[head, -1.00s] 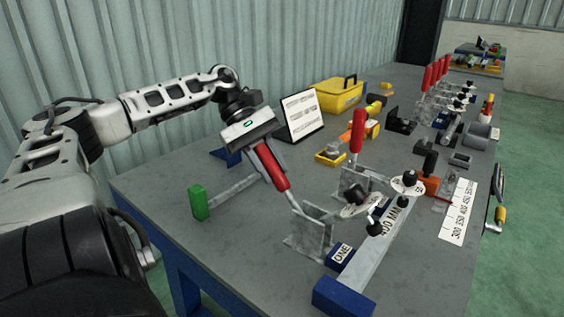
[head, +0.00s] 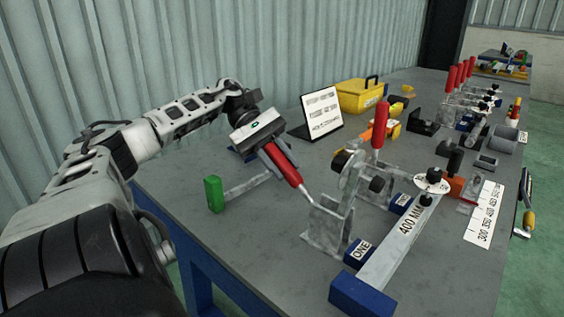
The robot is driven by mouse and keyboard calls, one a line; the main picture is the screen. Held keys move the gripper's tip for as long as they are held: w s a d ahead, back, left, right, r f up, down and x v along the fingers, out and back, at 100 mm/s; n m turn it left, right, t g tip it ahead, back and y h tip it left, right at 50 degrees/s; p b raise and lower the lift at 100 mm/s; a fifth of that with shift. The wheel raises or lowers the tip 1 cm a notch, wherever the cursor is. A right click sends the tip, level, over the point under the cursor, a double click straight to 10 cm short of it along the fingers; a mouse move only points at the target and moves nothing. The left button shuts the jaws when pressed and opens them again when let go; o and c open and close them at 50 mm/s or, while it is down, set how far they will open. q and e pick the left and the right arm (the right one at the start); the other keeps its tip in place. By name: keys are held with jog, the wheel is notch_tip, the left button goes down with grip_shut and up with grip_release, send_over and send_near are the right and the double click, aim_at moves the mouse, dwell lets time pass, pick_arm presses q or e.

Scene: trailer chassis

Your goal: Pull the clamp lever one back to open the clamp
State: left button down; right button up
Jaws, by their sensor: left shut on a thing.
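Clamp one is a grey metal toggle clamp (head: 330,224) beside the blue block labelled ONE (head: 360,253). Its red lever (head: 289,174) leans back to the left, away from the bar. My left gripper (head: 279,158) is shut on this red lever; its fingers cover the upper part. A second clamp behind has an upright red lever (head: 381,124). My right gripper is not in view.
A green-ended T-shaped piece (head: 214,194) lies left of the clamp. A printed sign (head: 322,112), a yellow toolbox (head: 361,95) and several red-handled clamps (head: 460,78) stand farther back. The table's front left is clear.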

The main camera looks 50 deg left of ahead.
aim_at(268, 145)
pick_arm(q)
jog(key=c, duration=1.1)
grip_release()
jog(key=shift+a+f, duration=0.1)
jog(key=shift+a, duration=0.05)
jog(key=shift+c, duration=0.2)
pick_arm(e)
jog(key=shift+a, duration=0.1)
pick_arm(q)
jog(key=p+v, duration=0.1)
jog(key=v, duration=0.6)
jog(key=shift+a+r, duration=0.1)
jog(key=shift+r, duration=0.3)
jog(key=p+v, duration=0.2)
jog(key=p, duration=0.1)
jog(key=shift+r+p, duration=0.2)
jog(key=shift+p, duration=0.15)
jog(key=p, duration=0.1)
jog(key=a+p, duration=0.1)
jog(key=p, duration=0.1)
jog(key=a+p, duration=0.1)
jog(key=p, duration=0.1)
jog(key=shift+s+a+r, duration=0.1)
jog(key=shift+s+r, duration=0.2)
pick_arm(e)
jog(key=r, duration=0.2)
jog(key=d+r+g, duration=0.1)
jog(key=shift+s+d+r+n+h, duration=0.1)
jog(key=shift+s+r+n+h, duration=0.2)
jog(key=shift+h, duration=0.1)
